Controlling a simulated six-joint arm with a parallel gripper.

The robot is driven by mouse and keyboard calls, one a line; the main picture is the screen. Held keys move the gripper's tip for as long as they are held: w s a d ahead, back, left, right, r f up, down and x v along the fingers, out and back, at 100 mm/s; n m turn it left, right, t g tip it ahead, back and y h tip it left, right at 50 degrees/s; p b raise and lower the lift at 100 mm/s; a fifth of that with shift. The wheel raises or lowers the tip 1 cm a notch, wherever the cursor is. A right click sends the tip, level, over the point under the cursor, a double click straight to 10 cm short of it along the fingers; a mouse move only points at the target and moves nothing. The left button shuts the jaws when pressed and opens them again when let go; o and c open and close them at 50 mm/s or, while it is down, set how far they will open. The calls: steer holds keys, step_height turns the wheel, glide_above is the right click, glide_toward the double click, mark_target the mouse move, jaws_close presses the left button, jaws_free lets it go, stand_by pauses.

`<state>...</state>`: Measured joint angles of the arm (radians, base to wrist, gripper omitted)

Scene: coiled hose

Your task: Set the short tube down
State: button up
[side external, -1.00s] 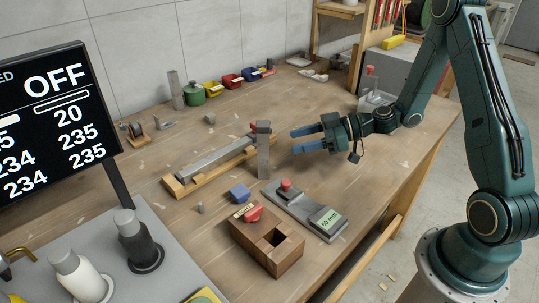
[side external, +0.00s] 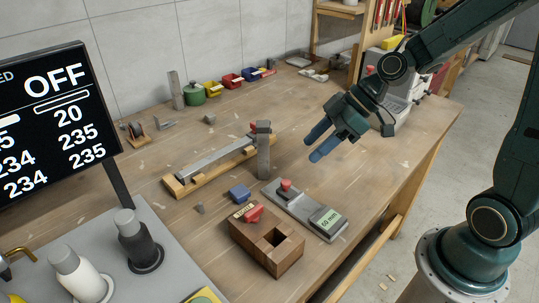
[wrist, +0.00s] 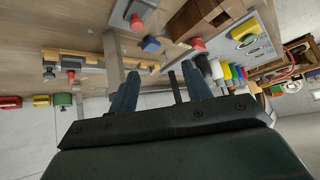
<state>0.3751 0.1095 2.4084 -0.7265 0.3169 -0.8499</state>
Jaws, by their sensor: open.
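A grey upright piece (side external: 264,155) stands at the right end of a wooden cradle (side external: 178,190); it may be the short tube, but I cannot tell for sure. It also shows in the wrist view (wrist: 112,62). A long grey bar (side external: 213,157) lies along the cradle.
A grey gauge plate (side external: 302,208) with a red knob and a 60 mm display lies nearby. In front are a wooden block (side external: 258,243) with square holes and a blue block (side external: 239,193). A green pot (side external: 194,95) and coloured bins stand behind. The right bench area is fairly clear.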

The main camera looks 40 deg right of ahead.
steer(key=s+d+r+m+h, duration=0.2)
steer(key=s+r+m+h, duration=0.1)
steer(key=s, duration=0.5)
steer(key=s+d+r+m+h, duration=0.2)
steer(key=s+r+m+h, duration=0.1)
steer(key=s+r+m, duration=0.3)
steer(key=shift+s+d+r+t+h, duration=0.3)
steer(key=shift+s+r+t, duration=0.15)
steer(key=shift+s, duration=0.6)
